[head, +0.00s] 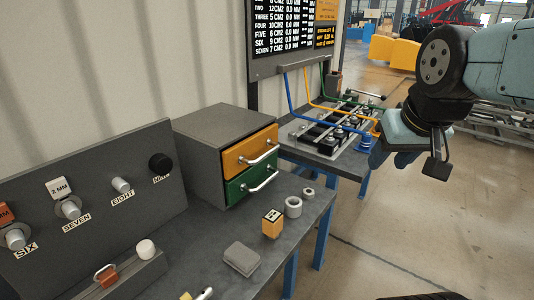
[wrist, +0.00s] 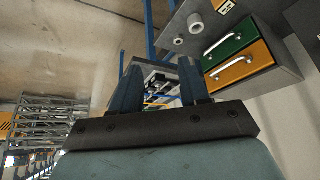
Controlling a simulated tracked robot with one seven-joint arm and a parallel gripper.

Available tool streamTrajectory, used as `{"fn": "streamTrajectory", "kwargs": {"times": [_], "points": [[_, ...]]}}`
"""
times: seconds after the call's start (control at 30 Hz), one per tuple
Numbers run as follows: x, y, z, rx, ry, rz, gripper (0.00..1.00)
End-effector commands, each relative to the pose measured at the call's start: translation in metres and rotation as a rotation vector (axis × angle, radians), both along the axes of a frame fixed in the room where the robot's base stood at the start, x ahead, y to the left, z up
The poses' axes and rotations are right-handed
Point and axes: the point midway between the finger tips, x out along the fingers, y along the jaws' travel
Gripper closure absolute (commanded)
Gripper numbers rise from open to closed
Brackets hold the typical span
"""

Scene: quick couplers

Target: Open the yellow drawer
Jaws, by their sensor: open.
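The yellow drawer (head: 249,152) is the upper front of a grey two-drawer cabinet (head: 196,151), with a silver bar handle (head: 258,154). It looks shut, flush with the green drawer (head: 250,181) below it. In the wrist view the yellow drawer (wrist: 239,67) appears at upper right, rotated, with the green drawer (wrist: 228,45) above it. My gripper (head: 408,155) is in the air to the right of the cabinet, well apart from the handle. In the wrist view its two fingers (wrist: 160,85) are spread, with nothing held between them.
On the bench before the drawers stand a yellow block (head: 272,223), a grey ring (head: 293,207) and a smaller ring (head: 308,194). A knob panel (head: 100,215) is at left. A fixture (head: 335,130) with coloured hoses stands behind the cabinet. Floor at right is open.

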Motion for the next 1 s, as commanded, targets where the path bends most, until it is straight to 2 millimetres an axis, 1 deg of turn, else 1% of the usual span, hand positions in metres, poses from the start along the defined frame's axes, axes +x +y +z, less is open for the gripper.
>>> {"fn": "streamTrajectory", "kwargs": {"times": [0.13, 0.2, 0.47, 0.77, 1.0], "points": [[0.007, 0.006, -0.006, 0.030, 0.046, 0.010, 0.56], [0.014, 0.018, -0.011, 0.059, 0.088, 0.019, 0.56], [0.049, 0.050, -0.037, 0.241, 0.275, 0.079, 0.56], [0.099, 0.083, -0.064, 0.506, 0.426, 0.136, 0.56], [0.146, 0.102, -0.085, 0.745, 0.482, 0.162, 0.56]]}}
